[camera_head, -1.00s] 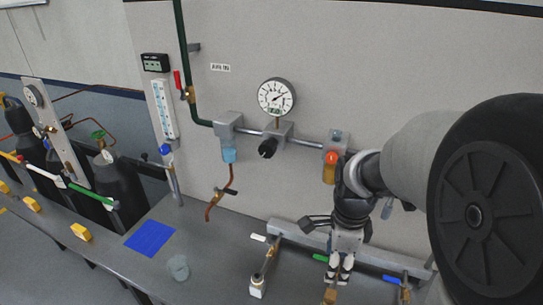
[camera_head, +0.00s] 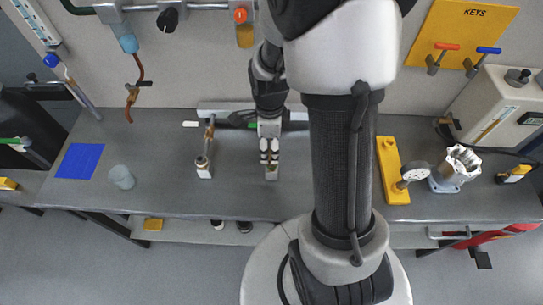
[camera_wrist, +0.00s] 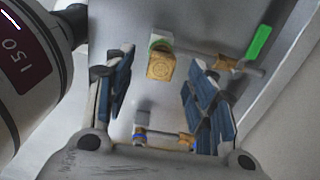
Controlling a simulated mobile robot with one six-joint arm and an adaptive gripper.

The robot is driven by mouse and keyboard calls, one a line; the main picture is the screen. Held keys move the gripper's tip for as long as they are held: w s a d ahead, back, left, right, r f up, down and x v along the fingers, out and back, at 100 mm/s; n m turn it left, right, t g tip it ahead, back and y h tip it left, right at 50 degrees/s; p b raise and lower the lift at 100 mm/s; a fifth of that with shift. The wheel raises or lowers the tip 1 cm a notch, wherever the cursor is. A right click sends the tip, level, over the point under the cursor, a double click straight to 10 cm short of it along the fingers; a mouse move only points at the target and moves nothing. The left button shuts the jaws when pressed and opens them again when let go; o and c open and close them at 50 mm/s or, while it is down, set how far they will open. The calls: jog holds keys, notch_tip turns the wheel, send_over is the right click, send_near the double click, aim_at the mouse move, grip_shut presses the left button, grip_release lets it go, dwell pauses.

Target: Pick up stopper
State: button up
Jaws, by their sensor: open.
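In the wrist view, a tan, blocky piece (camera_wrist: 161,65) with a small round mark on its face and a green ring behind it shows between my fingers; I take it for the stopper, but cannot be sure. My gripper (camera_wrist: 158,98) is open, with a blue-padded finger on each side of this piece and a gap on both sides. In the head view, my gripper (camera_head: 269,153) points down at the middle bench outlet, above a small pale block (camera_head: 271,173). My arm and gripper hide part of that outlet.
A green valve handle (camera_wrist: 259,43) stands close by on the right. A left outlet (camera_head: 204,165) stands on the grey bench. A yellow plate (camera_head: 389,165), a gauge (camera_head: 416,172) and a metal housing (camera_head: 458,165) are on the right. A cup (camera_head: 122,177) and blue mat (camera_head: 80,161) are left.

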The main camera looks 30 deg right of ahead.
jog(key=f+b, duration=0.1)
jog(key=f, duration=0.4)
jog(key=shift+d+b, duration=0.2)
jog(key=shift+b, duration=0.1)
jog(key=shift+c, duration=0.5)
jog(key=c, duration=1.1)
